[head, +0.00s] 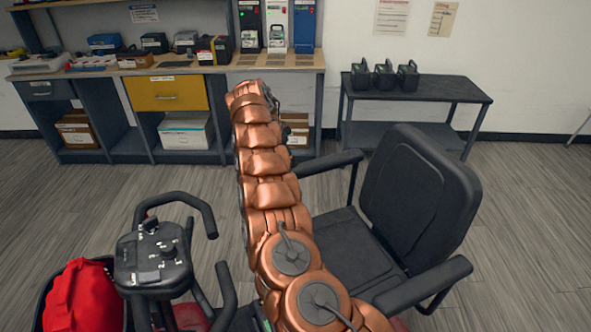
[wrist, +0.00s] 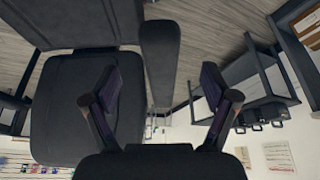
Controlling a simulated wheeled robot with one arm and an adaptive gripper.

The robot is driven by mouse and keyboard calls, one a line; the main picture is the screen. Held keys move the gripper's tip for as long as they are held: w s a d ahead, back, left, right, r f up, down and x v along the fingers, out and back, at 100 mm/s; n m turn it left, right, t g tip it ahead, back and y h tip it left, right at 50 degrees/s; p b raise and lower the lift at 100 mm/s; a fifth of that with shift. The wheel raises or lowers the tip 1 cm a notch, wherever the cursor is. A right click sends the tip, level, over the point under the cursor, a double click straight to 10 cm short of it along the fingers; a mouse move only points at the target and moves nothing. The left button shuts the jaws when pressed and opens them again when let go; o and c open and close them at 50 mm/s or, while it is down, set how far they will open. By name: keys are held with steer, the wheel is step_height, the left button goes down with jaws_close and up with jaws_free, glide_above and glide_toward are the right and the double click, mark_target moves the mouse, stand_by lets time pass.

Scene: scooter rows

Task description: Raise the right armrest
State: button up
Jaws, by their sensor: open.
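The right armrest (head: 328,164) is a dark padded bar on the far side of the scooter seat (head: 345,245), lying about level in the head view. In the wrist view a long dark pad, apparently this armrest (wrist: 160,60), runs down the middle beside a wide dark seat part (wrist: 85,105). My gripper (wrist: 160,92) is open, one finger on each side of the pad's line in the picture. I see no contact, and the depth gap is unclear.
The left armrest (head: 424,285) is on the near side, by the backrest (head: 420,195). The tiller (head: 155,250) and a red item (head: 80,297) stand left of my arm. A workbench (head: 210,70) and a black side table (head: 415,90) line the wall.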

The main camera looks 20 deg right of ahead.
mark_target(296, 168)
steer(key=p+x, duration=0.1)
steer(key=x, duration=0.6)
steer(key=shift+f+p, duration=0.25)
steer(key=shift+p, duration=0.15)
steer(key=shift+c, duration=0.2)
